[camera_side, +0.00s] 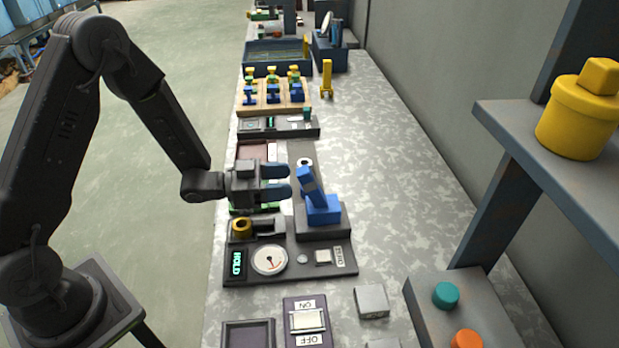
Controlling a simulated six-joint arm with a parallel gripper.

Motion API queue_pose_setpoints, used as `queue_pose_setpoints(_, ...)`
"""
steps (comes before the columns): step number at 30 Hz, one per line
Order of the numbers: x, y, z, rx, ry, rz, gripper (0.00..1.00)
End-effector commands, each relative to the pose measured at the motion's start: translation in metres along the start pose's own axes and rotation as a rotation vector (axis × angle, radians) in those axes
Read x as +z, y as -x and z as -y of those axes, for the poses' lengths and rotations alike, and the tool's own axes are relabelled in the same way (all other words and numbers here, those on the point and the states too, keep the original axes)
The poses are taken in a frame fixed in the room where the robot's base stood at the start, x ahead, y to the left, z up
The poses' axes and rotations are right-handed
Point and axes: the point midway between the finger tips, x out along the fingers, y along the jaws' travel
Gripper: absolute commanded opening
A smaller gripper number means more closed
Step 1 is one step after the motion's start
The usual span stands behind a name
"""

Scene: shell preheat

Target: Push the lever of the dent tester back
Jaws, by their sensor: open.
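The dent tester (288,262) is a dark panel on the bench with a round dial (268,260), a lit HOLD display and a ZERO button. On its raised grey block stands a blue base (322,211) with a blue lever (311,186) tilted up and to the left. My gripper (290,182) is open and empty, its two blue-grey fingers pointing right. In the picture the fingertips are close to the left side of the lever. I cannot tell whether they touch it.
A brass ring (241,227) sits on the panel's left. An ON/OFF switch (306,320) and a grey block (371,301) are in front. Behind are a wooden rack (273,108) and a yellow part (326,78). A shelf with a yellow pot (577,118) stands right. The bench right of the lever is clear.

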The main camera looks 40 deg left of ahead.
Motion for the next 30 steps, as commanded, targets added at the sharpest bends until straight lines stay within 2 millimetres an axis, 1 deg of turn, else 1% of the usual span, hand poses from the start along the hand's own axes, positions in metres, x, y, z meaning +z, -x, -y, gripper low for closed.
queue_pose_setpoints(1,0.0,-0.011,-0.002,0.006,-0.001,0.0,0.55)
queue_pose_setpoints(3,0.0,-0.024,-0.001,0.005,-0.002,-0.001,0.55)
queue_pose_setpoints(6,0.0,-0.039,-0.001,0.003,0.0,0.0,0.55)
queue_pose_setpoints(9,0.0,-0.051,-0.001,0.001,0.0,0.001,0.55)
queue_pose_setpoints(15,0.0,-0.06,0.0,-0.001,0.0,0.0,0.55)
queue_pose_setpoints(22,0.0,-0.061,0.0,-0.002,0.0,0.001,0.55)
queue_pose_setpoints(23,0.0,-0.06,0.0,-0.002,0.0,0.001,0.53)
queue_pose_setpoints(30,0.0,-0.06,0.0,-0.002,0.0,0.001,0.3)
